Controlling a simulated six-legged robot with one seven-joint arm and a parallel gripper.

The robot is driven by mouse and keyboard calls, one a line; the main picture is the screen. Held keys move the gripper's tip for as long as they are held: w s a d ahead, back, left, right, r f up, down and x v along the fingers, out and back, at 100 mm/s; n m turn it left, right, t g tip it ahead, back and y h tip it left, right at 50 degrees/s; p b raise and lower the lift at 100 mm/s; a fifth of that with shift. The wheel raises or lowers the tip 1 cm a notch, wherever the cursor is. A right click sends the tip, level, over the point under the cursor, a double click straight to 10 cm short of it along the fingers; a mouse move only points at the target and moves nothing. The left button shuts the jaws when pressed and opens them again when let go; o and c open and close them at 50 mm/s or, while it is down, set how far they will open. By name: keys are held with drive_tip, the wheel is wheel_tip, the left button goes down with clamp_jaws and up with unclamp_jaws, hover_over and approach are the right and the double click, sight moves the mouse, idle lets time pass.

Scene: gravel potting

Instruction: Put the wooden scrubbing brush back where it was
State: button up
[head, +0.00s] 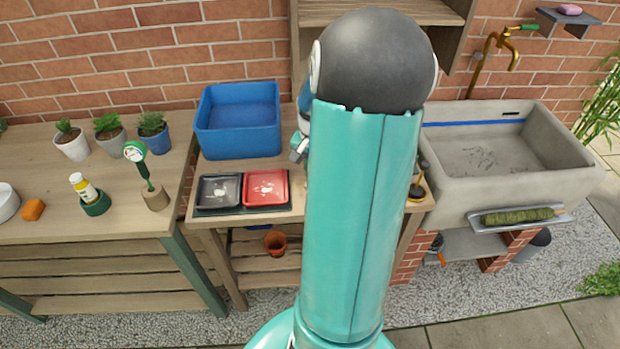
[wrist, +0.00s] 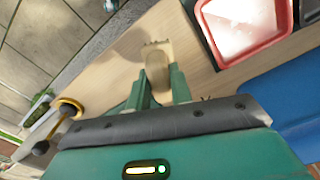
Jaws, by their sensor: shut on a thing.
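The wooden scrubbing brush (wrist: 157,62) is between the two green fingers of my gripper (wrist: 160,84) in the wrist view. My gripper is shut on it. Its pale wooden body points away from the palm, with a toothed or bristly edge at the far end. It is over the wooden bench top (wrist: 112,75), and a shadow falls beside it. I cannot tell whether it touches the bench. In the head view my own arm hides the brush and most of the gripper.
A red tray (head: 266,187) and black tray (head: 219,190) lie left of my arm, before a blue tub (head: 238,120). A black-and-gold item (head: 416,192) stands at the bench's right end. A stone sink (head: 520,184) is further right, with a green thing (head: 518,215) on its front shelf.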

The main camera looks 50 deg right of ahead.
drive_tip(key=shift+w+a+f, duration=0.1)
drive_tip(key=shift+w+f, duration=0.2)
drive_tip(key=shift+w, duration=0.05)
drive_tip(key=shift+w+f, duration=0.15)
drive_tip(key=shift+f, duration=0.75)
drive_tip(key=shift+w+f, duration=0.1)
drive_tip(key=shift+f, duration=0.8)
drive_tip(key=o, duration=0.9)
drive_tip(key=shift+f, duration=0.15)
wheel_tip(320, 180, up, 12)
drive_tip(key=shift+a+r, duration=0.1)
drive_tip(key=shift+r, duration=0.1)
